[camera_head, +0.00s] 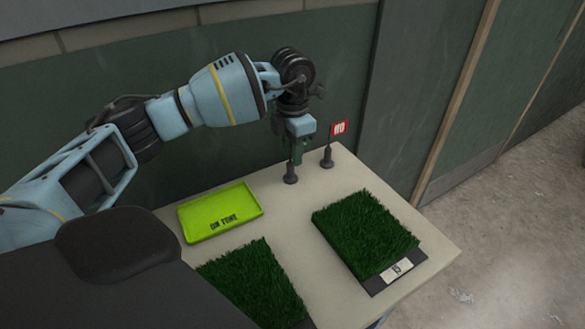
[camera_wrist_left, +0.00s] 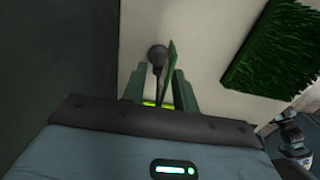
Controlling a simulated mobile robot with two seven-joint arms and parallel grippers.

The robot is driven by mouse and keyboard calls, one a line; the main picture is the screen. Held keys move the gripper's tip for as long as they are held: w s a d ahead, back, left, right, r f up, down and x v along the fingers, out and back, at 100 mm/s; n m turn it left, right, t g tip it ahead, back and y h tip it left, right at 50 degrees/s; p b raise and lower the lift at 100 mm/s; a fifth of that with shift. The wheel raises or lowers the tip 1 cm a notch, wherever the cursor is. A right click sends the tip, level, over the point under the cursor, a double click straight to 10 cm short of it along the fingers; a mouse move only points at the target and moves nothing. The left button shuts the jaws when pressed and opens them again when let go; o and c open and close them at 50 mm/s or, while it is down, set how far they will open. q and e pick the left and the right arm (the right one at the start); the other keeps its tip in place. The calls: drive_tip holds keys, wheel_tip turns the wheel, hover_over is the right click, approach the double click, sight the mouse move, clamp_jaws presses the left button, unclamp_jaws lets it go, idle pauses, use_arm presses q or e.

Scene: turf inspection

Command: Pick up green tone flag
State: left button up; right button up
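The green tone flag has a dark round base (camera_head: 290,175) standing on the table's back edge in the head view. In the left wrist view its green panel (camera_wrist_left: 171,72) shows nearly edge-on, close to the right finger. My left gripper (camera_head: 298,152) points down over the flag. In the wrist view its two green fingers (camera_wrist_left: 158,82) stand apart on either side of the flag, with a gap showing. Whether a finger touches the panel I cannot tell. The upper part of the flag is partly hidden by the gripper in the head view. My right gripper is out of view.
A red flag marked "NO" (camera_head: 339,128) stands just right of the green one. A lime tray marked "ON TONE" (camera_head: 205,228) lies to the left. Two turf samples (camera_head: 362,230) (camera_head: 250,285) lie in front. A dark green wall (camera_head: 160,185) is close behind the table.

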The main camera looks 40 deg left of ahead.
use_arm(q)
drive_tip(key=shift+c, duration=0.4)
clamp_jaws()
drive_tip(key=shift+r, duration=0.15)
drive_tip(key=shift+r, duration=0.6)
wheel_tip(320, 180, up, 2)
drive_tip(key=shift+w+r, duration=0.1)
drive_tip(key=shift+r, duration=0.1)
drive_tip(key=s+d+r, duration=0.1)
drive_tip(key=s+d, duration=0.8)
drive_tip(key=s, duration=0.4)
drive_tip(key=shift+s+b, duration=0.15)
drive_tip(key=shift+b, duration=0.2)
